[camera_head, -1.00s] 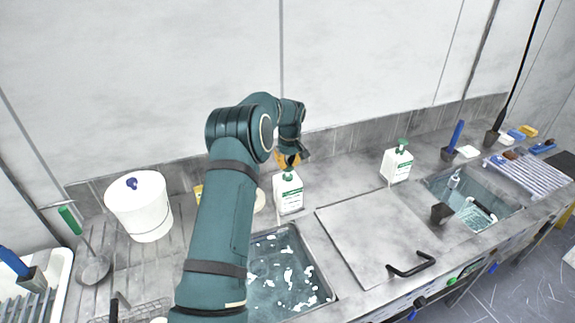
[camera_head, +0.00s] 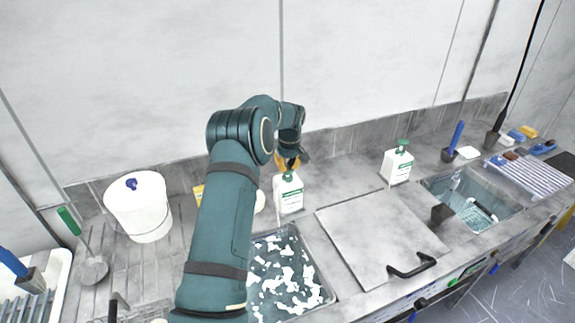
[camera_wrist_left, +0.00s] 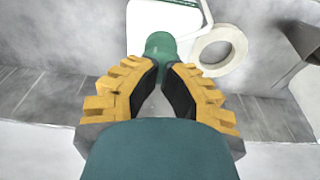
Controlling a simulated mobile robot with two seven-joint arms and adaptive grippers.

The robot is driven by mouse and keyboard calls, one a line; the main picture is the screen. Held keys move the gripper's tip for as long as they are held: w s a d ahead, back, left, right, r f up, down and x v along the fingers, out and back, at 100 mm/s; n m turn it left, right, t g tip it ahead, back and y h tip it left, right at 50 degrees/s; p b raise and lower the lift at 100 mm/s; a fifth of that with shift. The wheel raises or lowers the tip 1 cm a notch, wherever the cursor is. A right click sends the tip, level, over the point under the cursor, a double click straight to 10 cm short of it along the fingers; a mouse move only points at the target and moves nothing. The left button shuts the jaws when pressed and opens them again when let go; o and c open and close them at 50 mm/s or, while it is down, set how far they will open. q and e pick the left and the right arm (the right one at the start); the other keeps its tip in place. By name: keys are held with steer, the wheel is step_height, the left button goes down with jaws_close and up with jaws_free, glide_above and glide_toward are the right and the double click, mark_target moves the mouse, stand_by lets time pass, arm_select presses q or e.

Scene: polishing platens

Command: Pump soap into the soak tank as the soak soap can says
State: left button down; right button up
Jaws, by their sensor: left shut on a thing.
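A white soap can (camera_head: 289,195) with a green pump and green-marked label stands upright behind the open, foamy tank (camera_head: 327,290). The label is too small to read. The tank's water carries many white foam patches; my left arm covers its left side. My left gripper (camera_head: 288,163) is at the can's top, shut on the green pump head, which shows at the fingertips in the left wrist view (camera_wrist_left: 160,44). A second white can (camera_head: 397,166) with a green pump stands further right, untouched. My right gripper is not in view.
A flat lid (camera_head: 375,235) with a black handle lies right of the foamy tank. A second basin (camera_head: 480,215) is further right, beside a striped rack (camera_head: 530,175). A white bucket (camera_head: 140,208) and a ladle (camera_head: 92,268) are on the left.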

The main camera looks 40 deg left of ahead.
arm_select(q)
steer(key=shift+r+p, duration=1.45)
steer(key=shift+r, duration=0.85)
steer(key=shift+f, duration=0.15)
